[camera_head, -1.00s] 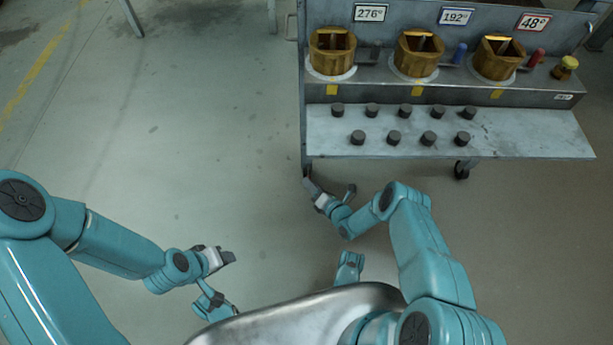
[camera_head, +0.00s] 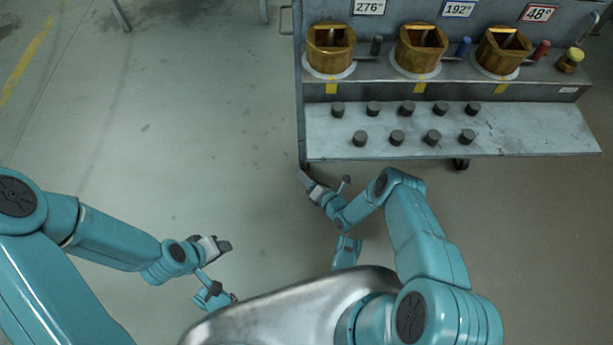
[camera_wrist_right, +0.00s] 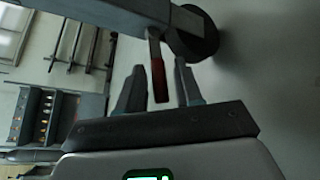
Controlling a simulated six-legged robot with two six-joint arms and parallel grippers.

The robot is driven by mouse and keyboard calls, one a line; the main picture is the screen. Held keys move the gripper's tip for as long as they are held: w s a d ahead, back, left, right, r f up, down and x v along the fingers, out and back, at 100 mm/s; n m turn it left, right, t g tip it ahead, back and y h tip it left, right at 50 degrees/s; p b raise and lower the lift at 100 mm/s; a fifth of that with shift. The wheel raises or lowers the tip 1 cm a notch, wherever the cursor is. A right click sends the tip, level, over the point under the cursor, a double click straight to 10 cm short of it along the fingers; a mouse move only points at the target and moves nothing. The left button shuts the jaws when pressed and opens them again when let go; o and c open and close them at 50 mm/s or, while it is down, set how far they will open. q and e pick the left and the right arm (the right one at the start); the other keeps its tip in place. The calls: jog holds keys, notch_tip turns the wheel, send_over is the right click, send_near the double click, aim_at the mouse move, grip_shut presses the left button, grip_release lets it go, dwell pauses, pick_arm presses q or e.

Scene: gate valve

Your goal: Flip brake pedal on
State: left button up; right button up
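The brake pedal (camera_wrist_right: 158,80) is a narrow red tab on a grey lever. In the right wrist view it hangs from beside a dark caster wheel (camera_wrist_right: 193,35) under the cart. My right gripper (camera_wrist_right: 158,88) is open, with one finger on each side of the pedal and visible gaps to both. In the head view my right gripper (camera_head: 305,180) is at the cart's front left corner, and the pedal cannot be made out there. My left gripper (camera_head: 222,246) is over bare floor, away from the cart; its finger gap is not clear.
The metal cart (camera_head: 540,130) carries several dark knobs on its lower shelf and wooden holders (camera_head: 329,48) above. Its front right caster (camera_head: 461,163) shows below the shelf. The floor (camera_head: 170,140) left of the cart is clear.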

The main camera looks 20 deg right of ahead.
grip_shut()
jog(key=shift+w+f+t, duration=0.1)
jog(key=shift+f+t, duration=0.15)
jog(key=shift+t, duration=0.15)
jog(key=shift+o, duration=1.3)
grip_release()
